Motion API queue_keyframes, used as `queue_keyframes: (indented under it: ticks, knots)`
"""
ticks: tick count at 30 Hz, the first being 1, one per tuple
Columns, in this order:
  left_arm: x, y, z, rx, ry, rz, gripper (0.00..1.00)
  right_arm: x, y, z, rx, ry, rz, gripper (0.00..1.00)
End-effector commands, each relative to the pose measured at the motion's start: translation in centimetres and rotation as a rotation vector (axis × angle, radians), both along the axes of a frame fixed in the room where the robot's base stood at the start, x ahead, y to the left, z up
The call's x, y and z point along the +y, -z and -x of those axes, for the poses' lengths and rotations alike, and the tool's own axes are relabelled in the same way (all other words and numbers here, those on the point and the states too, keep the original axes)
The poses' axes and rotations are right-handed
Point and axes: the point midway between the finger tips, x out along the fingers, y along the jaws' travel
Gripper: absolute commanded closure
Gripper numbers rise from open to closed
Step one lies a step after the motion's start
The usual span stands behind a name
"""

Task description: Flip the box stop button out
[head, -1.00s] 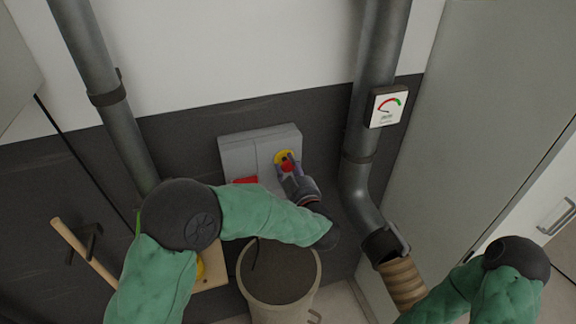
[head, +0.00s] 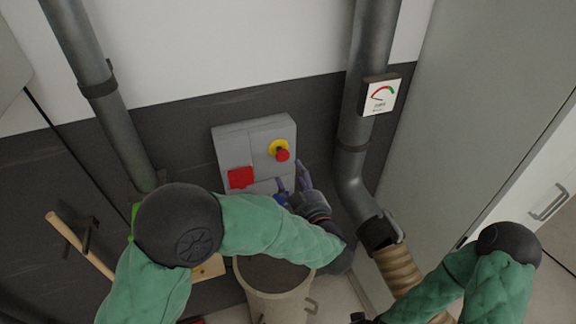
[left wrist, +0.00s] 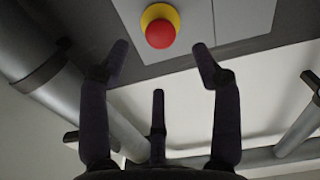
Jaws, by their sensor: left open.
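The stop button (head: 282,154) is a red knob on a yellow ring, on the upper right of a grey wall box (head: 240,139). In the left wrist view the red stop button (left wrist: 160,32) shows near the top, in front of the fingers. My left gripper (head: 290,186) is open and empty, below the button and apart from it, in front of the box's lower right part. My right arm comes in at the lower right; its gripper is mostly cut off by the bottom edge, too little to judge.
A red block-like part (head: 240,178) sits on the box's lower left. A bucket (head: 272,285) stands below my left forearm. A hammer-like tool (head: 80,245) is at the left.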

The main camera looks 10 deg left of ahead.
Motion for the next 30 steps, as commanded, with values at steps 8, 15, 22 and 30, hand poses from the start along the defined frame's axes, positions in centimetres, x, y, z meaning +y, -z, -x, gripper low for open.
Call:
queue_keyframes:
  ticks: [8,15,22,30]
  knots:
    - [-1.9,0.0,2.7,-0.001,0.002,0.001,0.36,0.0,0.0,0.0,0.000,0.000,0.000,0.55]
    - [-2.1,0.0,3.1,0.000,0.000,0.000,0.36,0.0,0.0,0.0,0.000,0.000,0.000,0.55]
    - [-2.0,0.0,3.0,0.000,0.000,0.000,0.36,0.0,0.0,0.0,0.000,0.000,0.000,0.55]
    - [-2.0,0.0,3.0,0.000,0.000,0.000,0.36,0.0,0.0,0.0,0.000,0.000,0.000,0.55]
